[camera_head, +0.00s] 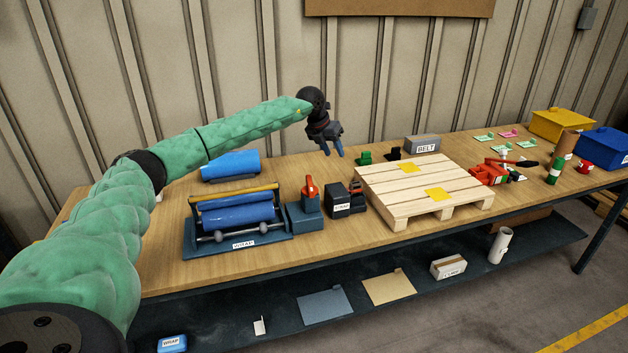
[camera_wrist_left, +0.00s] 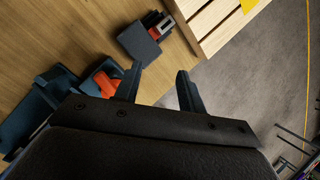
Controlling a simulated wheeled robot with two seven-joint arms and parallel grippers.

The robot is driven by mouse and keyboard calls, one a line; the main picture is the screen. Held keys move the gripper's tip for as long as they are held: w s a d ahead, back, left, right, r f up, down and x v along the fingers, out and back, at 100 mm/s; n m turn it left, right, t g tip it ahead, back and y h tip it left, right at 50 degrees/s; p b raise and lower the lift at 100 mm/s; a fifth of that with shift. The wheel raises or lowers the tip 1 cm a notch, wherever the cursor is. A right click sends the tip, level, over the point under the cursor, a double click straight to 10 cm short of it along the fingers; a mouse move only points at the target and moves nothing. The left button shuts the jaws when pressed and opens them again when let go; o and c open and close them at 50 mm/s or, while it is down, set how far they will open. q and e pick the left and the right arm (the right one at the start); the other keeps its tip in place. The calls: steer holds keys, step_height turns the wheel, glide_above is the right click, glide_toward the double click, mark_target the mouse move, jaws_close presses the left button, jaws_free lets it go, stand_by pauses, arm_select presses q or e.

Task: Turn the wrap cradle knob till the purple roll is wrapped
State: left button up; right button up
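The wrap cradle (camera_head: 188,246), a dark blue stand labelled WRAP, is at the table's left, with a blue roll (camera_head: 238,215) and a yellow bar across it. No clearly purple roll shows. An orange-red knob-like part (camera_head: 310,186) tops the blue-grey block at the cradle's right end; it also shows in the left wrist view (camera_wrist_left: 106,82), partly behind a finger. My left gripper (camera_head: 333,152) is open and empty, raised above the table behind and right of that part. Its spread fingers show in the left wrist view (camera_wrist_left: 158,90). My right gripper is out of view.
Another blue roll (camera_head: 230,166) lies behind the cradle. A black box (camera_head: 340,200) stands close right of the knob-like part, then a wooden pallet (camera_head: 422,188) with yellow sheets. A grey BELT box (camera_head: 422,145) is behind it. Bins stand far right.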

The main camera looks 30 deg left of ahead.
mark_target(310, 182)
arm_select(q)
steer(key=s+a+n+g+y, duration=0.1)
steer(key=s+n, duration=0.1)
steer(key=s+a+f+n+g+y, duration=0.1)
steer(key=s+a+n, duration=0.1)
steer(key=s+a+n+g, duration=0.1)
steer(key=s+n+g, duration=0.1)
steer(key=shift+s+a+f+y, duration=0.25)
steer(key=shift+a+f+y, duration=0.1)
steer(key=shift+f+y, duration=0.05)
steer(key=shift+s+n, duration=0.1)
steer(key=shift+n, duration=0.7)
steer(key=shift+f+p, duration=0.35)
steer(key=shift+f, duration=0.05)
steer(key=shift+f+p, duration=1.55)
steer(key=shift+f, duration=1.95)
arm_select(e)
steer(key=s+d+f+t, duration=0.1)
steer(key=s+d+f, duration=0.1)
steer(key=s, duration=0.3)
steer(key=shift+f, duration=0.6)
arm_select(q)
jaws_close()
